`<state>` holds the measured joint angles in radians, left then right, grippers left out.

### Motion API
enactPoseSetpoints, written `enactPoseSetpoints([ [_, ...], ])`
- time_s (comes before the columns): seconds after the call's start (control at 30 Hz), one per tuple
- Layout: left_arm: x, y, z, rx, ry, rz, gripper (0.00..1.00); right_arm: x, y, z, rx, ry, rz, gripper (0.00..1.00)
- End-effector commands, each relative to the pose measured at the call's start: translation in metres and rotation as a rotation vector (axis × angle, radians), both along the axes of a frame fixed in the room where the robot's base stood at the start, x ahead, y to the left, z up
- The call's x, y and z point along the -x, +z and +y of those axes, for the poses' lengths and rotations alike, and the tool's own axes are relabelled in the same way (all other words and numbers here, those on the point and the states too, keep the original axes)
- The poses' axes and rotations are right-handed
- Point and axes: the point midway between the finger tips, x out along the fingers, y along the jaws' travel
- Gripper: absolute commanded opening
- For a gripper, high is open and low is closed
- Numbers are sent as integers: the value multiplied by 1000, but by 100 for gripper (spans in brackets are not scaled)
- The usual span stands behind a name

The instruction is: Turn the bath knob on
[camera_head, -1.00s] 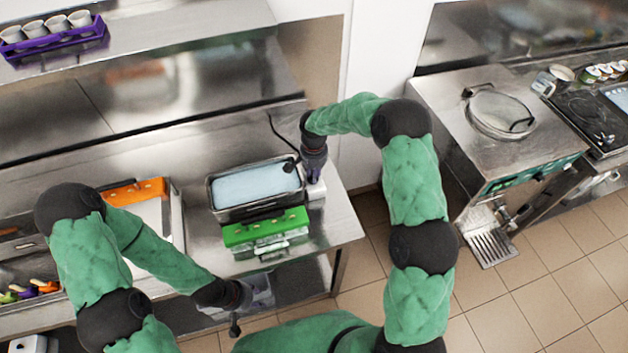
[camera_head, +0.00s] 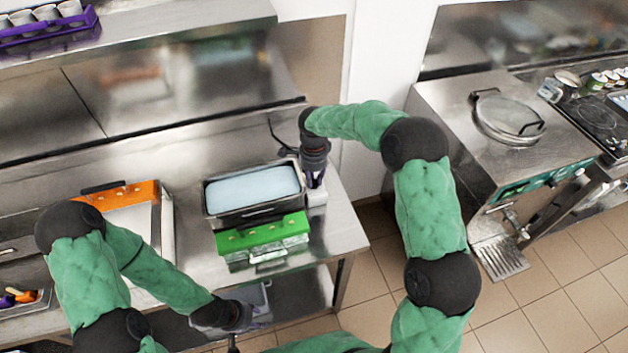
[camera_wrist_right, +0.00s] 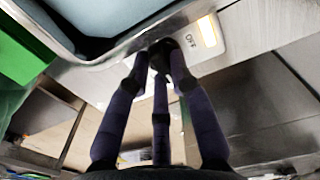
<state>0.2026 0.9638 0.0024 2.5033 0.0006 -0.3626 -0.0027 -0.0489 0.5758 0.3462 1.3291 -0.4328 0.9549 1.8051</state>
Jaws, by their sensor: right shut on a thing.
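The bath (camera_head: 212,199) is a steel tank of pale blue water on the steel counter. Its white control box (camera_head: 318,198) stands at its right side. In the right wrist view the box (camera_wrist_right: 218,52) has a lit yellowish display and small lettering that looks like OFF. The dark bath knob (camera_wrist_right: 160,50) is on its face, between my right fingertips. My right gripper (camera_head: 316,184) points down at the box and is shut on the knob, partly hiding it. My left gripper (camera_head: 252,301) hangs in front of the counter, away from the bath; its finger opening is unclear.
A green-topped rack (camera_head: 262,232) stands in front of the bath. An orange-handled tray (camera_head: 125,195) lies to the left. A round-lidded appliance (camera_head: 507,118) stands across an aisle on the right. Tiled floor (camera_head: 560,262) is open between.

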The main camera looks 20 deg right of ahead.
Motion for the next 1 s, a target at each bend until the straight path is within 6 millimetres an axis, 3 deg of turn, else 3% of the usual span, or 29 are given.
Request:
enactPoseSetpoints([
  [0.67, 0, -4, 0, 0, 0, 0, 40, 0, 0, 0, 0, -62, 0, 0],
  [0.7, 0, -4, 0, 0, 0, 0, 40, 0, 0, 0, 0, -62, 0, 31],
  [0.77, 0, -4, 0, 0, 0, 0, 40, 0, 0, 0, 0, -61, 0, 46],
  [1.0, 0, -4, 0, 0, 0, 0, 40, 0, 0, 0, 0, -60, 0, 46],
])
